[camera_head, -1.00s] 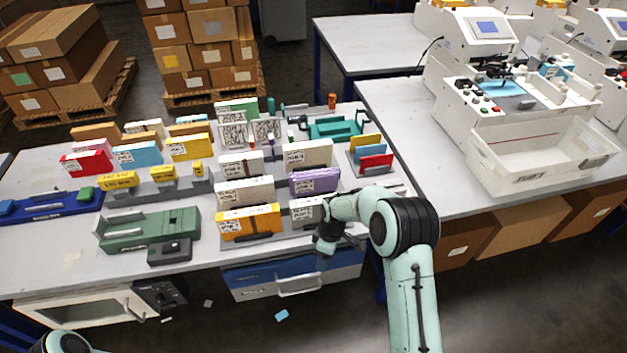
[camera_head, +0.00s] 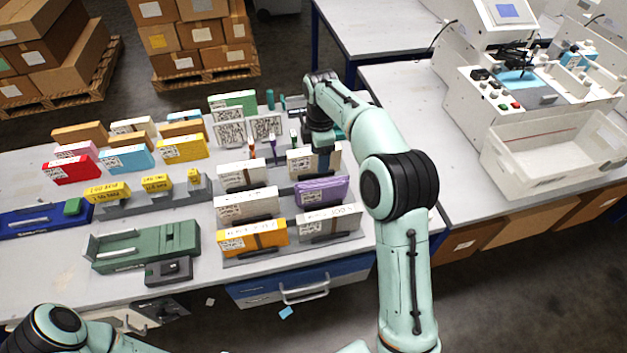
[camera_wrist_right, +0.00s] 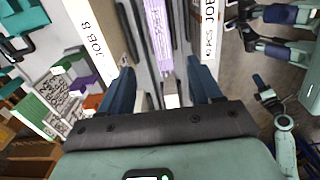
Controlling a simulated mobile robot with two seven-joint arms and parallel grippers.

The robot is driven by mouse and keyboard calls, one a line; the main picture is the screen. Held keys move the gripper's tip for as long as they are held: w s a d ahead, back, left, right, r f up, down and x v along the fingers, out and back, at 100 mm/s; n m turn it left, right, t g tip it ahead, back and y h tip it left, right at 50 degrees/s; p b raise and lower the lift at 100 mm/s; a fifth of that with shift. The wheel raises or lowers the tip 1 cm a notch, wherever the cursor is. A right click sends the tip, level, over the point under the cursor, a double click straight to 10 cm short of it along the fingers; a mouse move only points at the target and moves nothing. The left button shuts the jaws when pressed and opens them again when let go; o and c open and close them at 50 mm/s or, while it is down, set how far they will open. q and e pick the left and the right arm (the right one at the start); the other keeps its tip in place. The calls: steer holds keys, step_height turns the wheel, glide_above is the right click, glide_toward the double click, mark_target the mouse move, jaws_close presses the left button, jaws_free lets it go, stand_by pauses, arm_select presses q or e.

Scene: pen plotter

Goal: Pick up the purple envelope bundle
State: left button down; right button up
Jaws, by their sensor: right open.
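The purple envelope bundle (camera_head: 322,190) stands on edge in a rack near the right end of the sorting table. In the right wrist view the bundle (camera_wrist_right: 157,32) shows as a narrow purple strip, seen from above. My right gripper (camera_head: 322,143) is open and empty, pointing down above and a little behind the purple bundle. In the right wrist view its two blue fingers (camera_wrist_right: 163,78) are spread on either side of the strip's line, and the bundle lies beyond the tips, apart from them. My left arm shows at the bottom left, but its gripper is not in view.
White bundles stand in front (camera_head: 330,220) and behind (camera_head: 300,160) the purple one, close by. A cream bundle (camera_head: 247,205) and an orange bundle (camera_head: 252,237) stand to its left. A white bin (camera_head: 545,165) sits on the right table.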

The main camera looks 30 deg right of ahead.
steer(key=b, duration=0.1)
glide_above(322, 183)
steer(key=f, duration=0.7)
steer(key=shift+s+a, duration=0.4)
steer(key=shift+w+f, duration=0.25)
steer(key=shift+f, duration=0.35)
steer(key=f, duration=0.5)
steer(key=shift+w+d, duration=0.1)
steer(key=shift+d, duration=0.2)
arm_select(q)
steer(key=shift+s+f, duration=0.45)
steer(key=shift+s, duration=0.2)
steer(key=shift+s+f, duration=0.45)
steer(key=shift+s, duration=0.15)
arm_select(e)
steer(key=shift+r, duration=0.1)
steer(key=c, duration=1.1)
